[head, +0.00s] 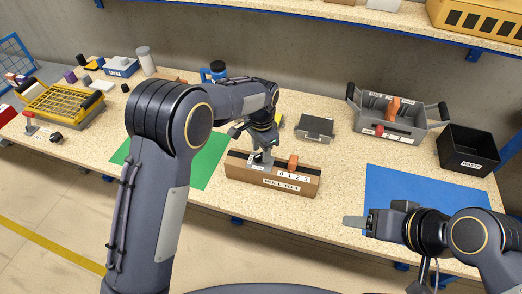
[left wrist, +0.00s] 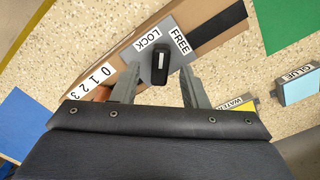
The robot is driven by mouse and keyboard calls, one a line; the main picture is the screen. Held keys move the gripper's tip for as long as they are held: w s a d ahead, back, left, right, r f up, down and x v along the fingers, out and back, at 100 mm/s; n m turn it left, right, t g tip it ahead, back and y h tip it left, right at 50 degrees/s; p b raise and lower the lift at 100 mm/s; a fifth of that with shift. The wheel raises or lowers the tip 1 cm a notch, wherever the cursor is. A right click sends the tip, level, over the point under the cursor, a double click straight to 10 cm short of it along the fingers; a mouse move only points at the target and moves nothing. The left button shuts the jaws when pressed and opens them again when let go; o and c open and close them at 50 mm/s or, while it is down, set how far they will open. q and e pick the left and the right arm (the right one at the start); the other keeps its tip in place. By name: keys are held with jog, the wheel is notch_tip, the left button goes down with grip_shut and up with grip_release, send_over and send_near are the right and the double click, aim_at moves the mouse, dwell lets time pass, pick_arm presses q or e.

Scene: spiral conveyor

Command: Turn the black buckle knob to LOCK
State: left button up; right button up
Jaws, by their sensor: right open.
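The black buckle knob (left wrist: 160,66) with a white mark sits on a grey plate of the brown box (head: 262,189). In the left wrist view, its upper end points between the LOCK label (left wrist: 148,49) and the FREE label (left wrist: 181,41). My left gripper (head: 262,157) is over the box; its fingers (left wrist: 160,76) are open, one on each side of the knob, with visible gaps. In the head view the gripper hides the knob. My right gripper (head: 356,221) is open and empty at the blue mat's left edge.
An orange handle (head: 293,161) stands on the box beside a 0-1-2-3 scale. A green mat (head: 207,165) lies left, a blue mat (head: 420,192) right. A grey case (head: 315,127), grey tray (head: 405,132) and black bin (head: 468,155) stand behind.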

pick_arm(q)
jog(key=shift+f, duration=0.65)
grip_shut()
jog(key=shift+n, duration=0.3)
jog(key=n, duration=0.3)
jog(key=shift+n, duration=2.2)
